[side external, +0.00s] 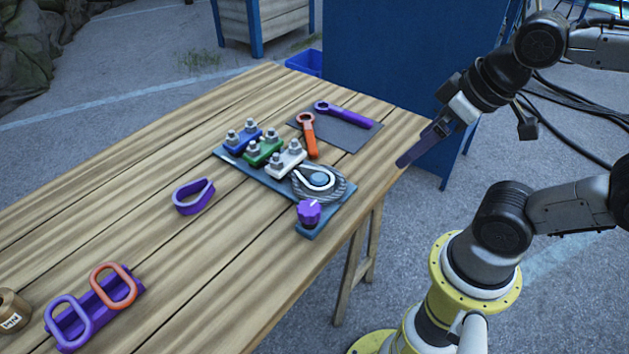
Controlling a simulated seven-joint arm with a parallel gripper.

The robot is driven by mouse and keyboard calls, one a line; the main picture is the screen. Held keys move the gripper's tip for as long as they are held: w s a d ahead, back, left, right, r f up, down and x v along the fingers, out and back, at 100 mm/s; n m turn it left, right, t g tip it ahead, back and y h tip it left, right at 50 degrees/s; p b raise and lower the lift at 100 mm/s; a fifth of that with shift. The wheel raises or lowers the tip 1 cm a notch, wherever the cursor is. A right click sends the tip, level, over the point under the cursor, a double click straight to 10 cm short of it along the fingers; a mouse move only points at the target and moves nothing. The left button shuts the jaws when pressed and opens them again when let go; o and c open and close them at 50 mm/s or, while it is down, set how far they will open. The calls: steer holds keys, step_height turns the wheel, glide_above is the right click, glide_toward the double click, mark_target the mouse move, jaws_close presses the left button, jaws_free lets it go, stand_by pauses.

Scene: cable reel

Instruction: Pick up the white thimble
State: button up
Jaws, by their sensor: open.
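The white thimble (314,189) appears as a pale teardrop-shaped ring inside a coil of grey cable (338,193) on the blue-grey plate (252,178). A dark blue round piece shows in its middle. My gripper (404,162) is in the air at the table's right edge, to the right of the thimble and apart from it. It is open and I see nothing in it. Its fingers overlap from this side, so the gap between them is hidden.
Blue (241,141), green (263,152) and white (286,162) bolted clamps and a purple knob (309,212) stand close by. Orange (307,134) and purple (343,115) wrenches lie behind. A purple teardrop ring (193,197) lies left. The table's front middle is clear.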

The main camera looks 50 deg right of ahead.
steer(key=w+r+m+g, duration=0.1)
steer(key=w+r+m, duration=0.2)
steer(key=w+r, duration=0.3)
steer(key=m+g, duration=0.1)
steer(key=g, duration=0.3)
glide_above(316, 174)
step_height(316, 174, down, 9)
steer(key=shift+g, duration=0.3)
steer(key=f, duration=1)
steer(key=shift+w+a, duration=0.1)
steer(key=shift+a, duration=0.1)
steer(key=shift+d+f, duration=0.2)
steer(key=shift+f, duration=2.75)
steer(key=shift+r, duration=0.1)
steer(key=c, duration=1.4)
